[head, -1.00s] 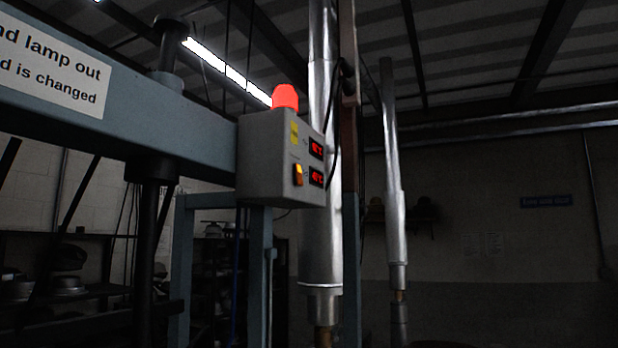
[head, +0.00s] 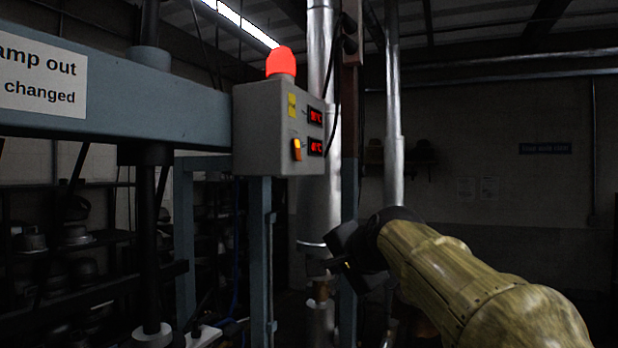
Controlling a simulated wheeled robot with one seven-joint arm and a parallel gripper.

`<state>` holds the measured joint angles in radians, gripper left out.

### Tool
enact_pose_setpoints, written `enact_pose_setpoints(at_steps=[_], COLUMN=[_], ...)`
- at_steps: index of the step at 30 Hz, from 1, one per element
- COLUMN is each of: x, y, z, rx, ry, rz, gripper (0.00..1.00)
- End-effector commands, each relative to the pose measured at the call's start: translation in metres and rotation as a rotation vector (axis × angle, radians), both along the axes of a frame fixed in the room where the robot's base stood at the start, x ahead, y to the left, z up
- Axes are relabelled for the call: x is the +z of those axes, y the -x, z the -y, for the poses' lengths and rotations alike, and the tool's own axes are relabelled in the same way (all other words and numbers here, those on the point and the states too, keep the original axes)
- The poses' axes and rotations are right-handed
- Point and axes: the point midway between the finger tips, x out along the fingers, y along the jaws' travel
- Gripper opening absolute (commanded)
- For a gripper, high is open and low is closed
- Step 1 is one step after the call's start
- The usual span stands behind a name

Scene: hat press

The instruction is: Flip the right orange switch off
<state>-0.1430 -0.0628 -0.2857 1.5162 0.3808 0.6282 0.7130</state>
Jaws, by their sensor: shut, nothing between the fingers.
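A grey control box (head: 262,150) is fixed at the end of the blue-grey press beam. Its front carries an orange switch (head: 296,149), lit at its upper part, below a yellow label. Two red digital displays (head: 315,131) sit to the right of it. A glowing red lamp (head: 281,62) stands on top. I can make out only one orange switch. My gripper (head: 338,262) is dark, shut and empty, below and right of the box, apart from it. Its fingertips are hard to make out in the shadow.
The blue-grey beam (head: 120,112) with a lettered sign (head: 40,72) runs left from the box. Blue posts (head: 259,260) and silver pipes (head: 394,110) stand below and behind it. Shelves with metal hat forms (head: 75,236) are at left. The wall at right is mostly bare.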

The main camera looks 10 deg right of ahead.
Motion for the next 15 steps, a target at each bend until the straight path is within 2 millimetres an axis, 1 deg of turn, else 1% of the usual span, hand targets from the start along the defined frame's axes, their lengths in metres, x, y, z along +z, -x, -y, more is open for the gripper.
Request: enact_pose_setpoints(at_steps=[1,2,3,6,9,10,12,15], x=[0.052,0.076,0.108,0.172,0.212,0.218,0.227,0.228], y=[0.004,0.007,0.012,0.028,0.042,0.044,0.048,0.049], z=[0.003,0.004,0.005,0.007,0.008,0.008,0.008,0.007], rx=[-0.018,-0.029,-0.038,-0.051,-0.053,-0.053,-0.052,-0.051], ry=[-0.054,-0.09,-0.136,-0.236,-0.301,-0.315,-0.332,-0.338], rz=[0.062,0.094,0.137,0.226,0.282,0.291,0.305,0.308], gripper=[0.0,0.0,0.0,0.0,0.0,0.0,0.0,0.0])
